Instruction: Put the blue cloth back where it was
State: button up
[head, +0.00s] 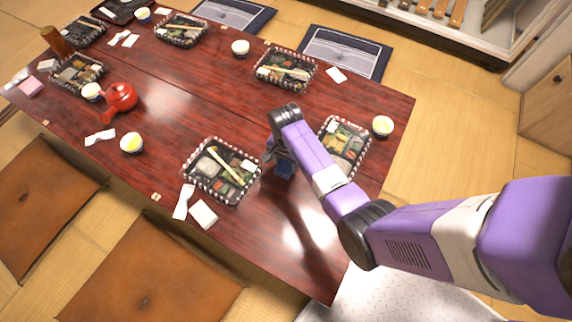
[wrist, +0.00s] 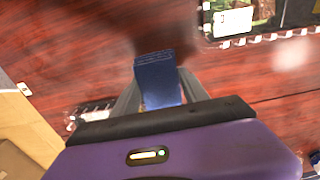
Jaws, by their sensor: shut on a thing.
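The blue cloth (wrist: 158,82) is a small dark blue folded piece, held between the fingers of my gripper (wrist: 155,92) in the wrist view. My gripper is shut on it. In the head view the cloth (head: 284,169) shows as a dark blue patch under the end of my arm, over the red-brown table (head: 290,236). It is between two bento boxes. I cannot tell whether the cloth touches the table top. The gripper's fingers are mostly hidden behind my arm in the head view.
A bento box (head: 221,171) lies left of my gripper and another (head: 343,146) lies right, partly behind my arm. A bowl (head: 382,126) stands near the right edge. A red teapot (head: 119,98) stands further left. The table's near right part is bare.

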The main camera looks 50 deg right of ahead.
aim_at(286, 168)
jog(key=shift+f+b, duration=0.55)
jog(key=shift+f, duration=1.3)
jog(key=shift+f, duration=0.2)
jog(key=o, duration=1.2)
